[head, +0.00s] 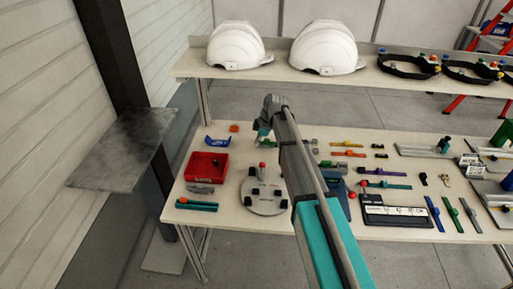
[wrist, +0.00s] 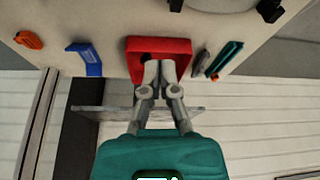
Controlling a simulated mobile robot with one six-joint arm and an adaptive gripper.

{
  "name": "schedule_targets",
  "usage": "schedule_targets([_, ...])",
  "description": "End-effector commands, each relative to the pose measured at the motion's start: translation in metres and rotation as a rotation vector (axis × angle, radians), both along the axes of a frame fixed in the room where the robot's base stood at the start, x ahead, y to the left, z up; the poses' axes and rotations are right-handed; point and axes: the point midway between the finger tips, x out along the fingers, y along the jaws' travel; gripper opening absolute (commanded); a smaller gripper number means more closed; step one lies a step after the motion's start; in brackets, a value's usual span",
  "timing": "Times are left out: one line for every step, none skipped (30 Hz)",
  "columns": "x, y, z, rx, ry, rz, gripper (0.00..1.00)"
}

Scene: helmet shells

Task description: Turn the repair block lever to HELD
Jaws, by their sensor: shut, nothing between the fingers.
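My gripper (wrist: 160,68) is shut and empty. In the wrist view its fingertips overlap the red tray (wrist: 181,46); I cannot tell the height between them. In the head view the gripper end (head: 263,133) is over the back left of the table, mostly hidden by my wrist. I cannot surely pick out the repair block lever. The lettering is unreadable.
A round plate (head: 266,205) with black blocks and a red-topped post stands left of my arm. The red tray (head: 207,167) is further left. White helmets (head: 324,48) sit on the rear shelf. Several coloured bars and fixtures crowd the right. A grey plate (head: 122,150) juts out at left.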

Motion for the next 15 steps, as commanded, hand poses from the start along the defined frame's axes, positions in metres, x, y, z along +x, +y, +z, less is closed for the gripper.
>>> schedule_targets([0.000, 0.001, -0.005, 0.000, 0.000, 0.000, 0.00])
schedule_targets([0.000, 0.002, -0.007, 0.000, 0.000, 0.000, 0.00])
schedule_targets([0.000, 0.002, -0.009, 0.000, 0.000, 0.000, 0.00])
schedule_targets([0.000, 0.003, -0.011, 0.000, 0.000, 0.000, 0.00])
schedule_targets([0.000, 0.004, -0.013, 0.000, 0.000, 0.000, 0.00])
schedule_targets([0.000, 0.005, -0.016, 0.000, 0.000, 0.000, 0.00])
schedule_targets([-0.001, 0.006, -0.018, 0.000, 0.000, 0.000, 0.00])
schedule_targets([-0.001, 0.006, -0.021, 0.000, 0.000, 0.000, 0.00])
schedule_targets([-0.001, 0.008, -0.024, 0.000, 0.000, 0.000, 0.00])
schedule_targets([-0.001, 0.009, -0.026, 0.000, 0.000, 0.000, 0.00])
schedule_targets([-0.001, 0.009, -0.029, 0.000, 0.000, 0.000, 0.00])
schedule_targets([-0.001, 0.011, -0.032, 0.000, 0.000, 0.000, 0.00])
schedule_targets([-0.001, 0.012, -0.034, 0.000, 0.000, 0.000, 0.00])
schedule_targets([-0.001, 0.013, -0.037, 0.000, 0.000, 0.000, 0.00])
schedule_targets([-0.001, 0.014, -0.040, 0.000, 0.000, 0.000, 0.00])
